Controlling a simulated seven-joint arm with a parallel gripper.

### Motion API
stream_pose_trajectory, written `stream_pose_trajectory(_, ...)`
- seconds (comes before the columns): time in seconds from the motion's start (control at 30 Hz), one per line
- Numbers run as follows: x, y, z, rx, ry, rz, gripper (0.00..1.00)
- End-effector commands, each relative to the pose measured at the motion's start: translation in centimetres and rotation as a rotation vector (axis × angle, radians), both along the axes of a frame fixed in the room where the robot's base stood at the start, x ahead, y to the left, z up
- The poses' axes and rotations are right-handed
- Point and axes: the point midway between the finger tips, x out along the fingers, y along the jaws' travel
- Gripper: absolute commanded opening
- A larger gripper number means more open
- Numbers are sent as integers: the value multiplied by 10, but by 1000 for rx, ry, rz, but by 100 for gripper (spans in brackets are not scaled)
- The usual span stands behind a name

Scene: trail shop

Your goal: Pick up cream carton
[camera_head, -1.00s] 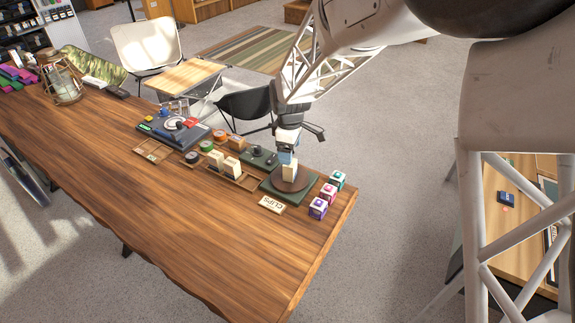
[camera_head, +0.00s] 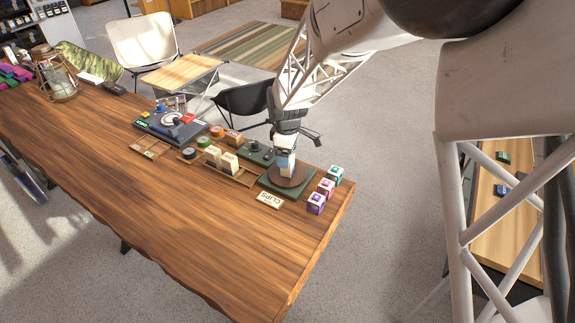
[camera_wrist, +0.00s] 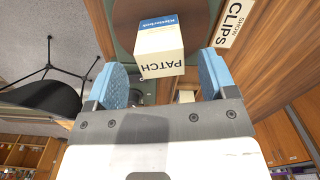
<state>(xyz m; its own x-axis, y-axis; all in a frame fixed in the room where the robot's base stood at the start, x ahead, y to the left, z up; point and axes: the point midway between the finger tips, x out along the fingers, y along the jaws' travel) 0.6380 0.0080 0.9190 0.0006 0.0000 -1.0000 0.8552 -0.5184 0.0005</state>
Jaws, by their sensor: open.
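A cream carton with a blue panel and the word PATCH (camera_wrist: 160,64) stands on a round brown disc (camera_wrist: 180,12), which sits on a dark green base. In the head view the carton (camera_head: 284,170) is partly covered by my gripper (camera_head: 286,158). My gripper is open, just above the carton. In the wrist view its two blue fingers (camera_wrist: 160,72) are on either side of the near part of the carton, with a small gap on each side. Two other cream cartons (camera_head: 221,159) stand in a wooden tray to the left.
Three small boxes, teal, pink and purple (camera_head: 316,204), stand right of the disc. A CLIPS sign (camera_head: 270,200) lies in front of it. A dark device (camera_head: 258,152) is just behind left. The table's front (camera_head: 190,225) is clear.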

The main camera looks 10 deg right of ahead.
Motion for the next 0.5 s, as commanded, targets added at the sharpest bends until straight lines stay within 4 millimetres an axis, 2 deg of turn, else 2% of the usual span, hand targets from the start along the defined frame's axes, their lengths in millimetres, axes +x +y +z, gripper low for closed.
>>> stream_pose_trajectory(0.3, -2, -1, -35, 0, 4, 0, 78)
stream_pose_trajectory(0.5, -2, 0, -44, 0, 4, 0, 78)
